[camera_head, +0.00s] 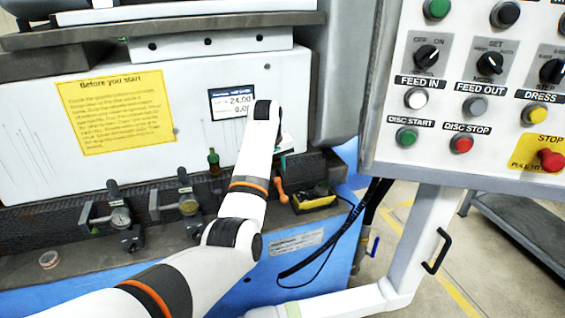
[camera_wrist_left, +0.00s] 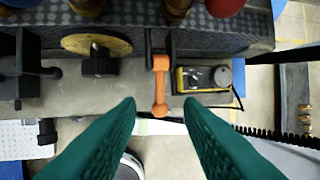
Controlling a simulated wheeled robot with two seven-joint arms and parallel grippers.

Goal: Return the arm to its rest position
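My left arm (camera_head: 238,208) reaches from the lower left of the head view to the front of the grinder, with its wrist raised before the machine's white panel. The hand is mostly hidden behind the wrist there. In the left wrist view my left gripper (camera_wrist_left: 160,108) shows two green fingers spread apart with nothing between them. An orange lever (camera_wrist_left: 160,88) lies just beyond the fingertips, apart from them as far as I can tell; it also shows in the head view (camera_head: 280,190). My right gripper is in neither view.
A control panel (camera_head: 474,98) with knobs and buttons stands at the right on a white post (camera_head: 418,240). A yellow-and-black box (camera_head: 314,201) sits right of the lever. Dial gauges (camera_head: 120,218) stand on the ledge at the left. Open floor shows at the lower right.

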